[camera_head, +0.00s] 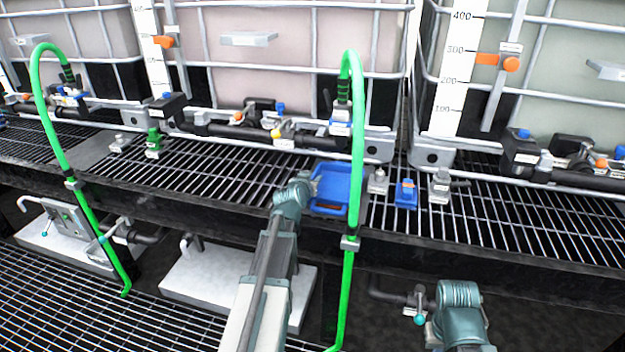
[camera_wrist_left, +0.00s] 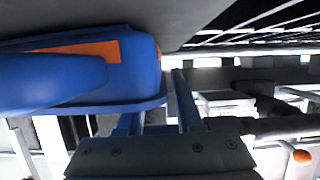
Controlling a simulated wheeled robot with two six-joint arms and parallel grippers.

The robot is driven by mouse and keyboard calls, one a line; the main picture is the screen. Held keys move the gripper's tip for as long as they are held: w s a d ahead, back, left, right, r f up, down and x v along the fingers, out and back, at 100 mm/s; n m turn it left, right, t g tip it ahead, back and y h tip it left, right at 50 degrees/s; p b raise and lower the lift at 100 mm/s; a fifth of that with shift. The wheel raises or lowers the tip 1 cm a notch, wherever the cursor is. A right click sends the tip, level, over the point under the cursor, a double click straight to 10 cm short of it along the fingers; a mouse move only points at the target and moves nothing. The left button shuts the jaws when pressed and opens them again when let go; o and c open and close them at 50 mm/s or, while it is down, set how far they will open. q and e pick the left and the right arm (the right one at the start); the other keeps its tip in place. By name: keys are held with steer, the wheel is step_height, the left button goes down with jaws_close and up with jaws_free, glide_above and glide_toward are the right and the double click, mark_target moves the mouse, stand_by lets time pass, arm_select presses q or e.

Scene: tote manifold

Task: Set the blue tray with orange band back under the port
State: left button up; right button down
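The blue tray (camera_head: 330,188) is at the front of the grated shelf, below the middle tote's valve. Part of it is behind a green hose. In the left wrist view the blue tray with its orange band (camera_wrist_left: 138,68) fills the upper left, close to the camera. My left gripper (camera_head: 308,188) is at the tray's left side. In the left wrist view its fingers (camera_wrist_left: 155,112) are apart, with the tray's edge by them. I cannot tell if they grip it. My right arm shows at the lower right, but its gripper is out of view.
Green hoses (camera_head: 357,130) arch in front of the totes, one passing right beside the tray. The middle tote's valve (camera_head: 277,128) is behind. The grating (camera_head: 500,225) further right is clear.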

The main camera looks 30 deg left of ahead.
arm_select(q)
steer(key=shift+r, duration=0.15)
steer(key=p+v, duration=0.4)
steer(key=v, duration=0.8)
stand_by(0.3)
